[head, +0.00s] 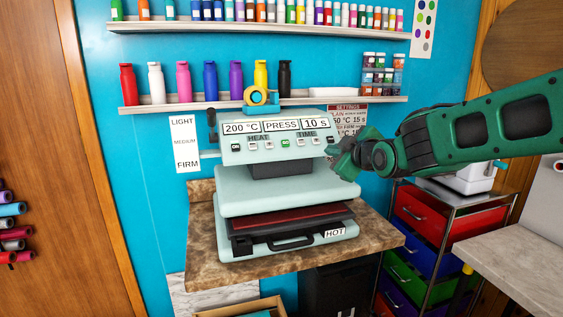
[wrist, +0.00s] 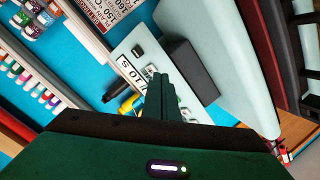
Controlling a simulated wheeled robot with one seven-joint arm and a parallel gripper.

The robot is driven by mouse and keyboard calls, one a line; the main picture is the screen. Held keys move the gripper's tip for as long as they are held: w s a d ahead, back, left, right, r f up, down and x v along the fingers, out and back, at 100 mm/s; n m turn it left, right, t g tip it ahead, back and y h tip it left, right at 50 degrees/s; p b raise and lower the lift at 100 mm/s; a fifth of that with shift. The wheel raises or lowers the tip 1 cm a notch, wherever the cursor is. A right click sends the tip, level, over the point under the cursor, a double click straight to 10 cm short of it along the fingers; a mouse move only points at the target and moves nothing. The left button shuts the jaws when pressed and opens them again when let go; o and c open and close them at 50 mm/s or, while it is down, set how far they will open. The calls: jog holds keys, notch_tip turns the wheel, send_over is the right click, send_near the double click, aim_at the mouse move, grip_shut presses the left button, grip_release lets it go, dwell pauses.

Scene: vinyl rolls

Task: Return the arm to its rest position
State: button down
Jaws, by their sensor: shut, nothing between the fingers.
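My arm reaches in from the right edge in the head view, green with dark joints. My gripper (head: 338,160) is in front of the right end of the heat press's control panel (head: 272,139). It is shut and holds nothing. In the wrist view my gripper (wrist: 160,80) shows as narrow green fingers together, in front of the panel's time readout and buttons. Whether the fingertips touch the panel I cannot tell. The heat press (head: 270,204) is pale green, stands on a brown stone-look counter (head: 195,255), and its panel reads 200 °C, PRESS, 10 s.
A wall shelf (head: 200,104) with coloured bottles runs behind the press. A tape dispenser (head: 262,100) sits on top of the press. At right are a drawer cart (head: 421,212) and a pale worktop (head: 530,250). Vinyl rolls (head: 12,222) are at far left. Free air lies in front of the counter.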

jog(key=s+d+f+m+g+h, duration=0.4)
jog(key=s+d+f, duration=0.3)
jog(key=s+d, duration=0.4)
jog(key=s+d+f+m+g+h, duration=0.2)
jog(key=s+d+f+m+g, duration=0.35)
jog(key=d, duration=0.75)
jog(key=s+d+f+m+g+y, duration=0.1)
jog(key=s+f+m+g, duration=0.1)
jog(key=s, duration=1.2)
jog(key=s+d+f+m+g+y, duration=0.1)
jog(key=s+f+m+g, duration=0.2)
jog(key=s, duration=1.1)
notch_tip(320, 180, down, 2)
jog(key=m, duration=0.4)
jog(key=shift+d+f, duration=0.25)
jog(key=shift+w, duration=0.1)
jog(key=shift+w+f, duration=0.25)
jog(key=shift+w, duration=0.35)
dwell(1.3)
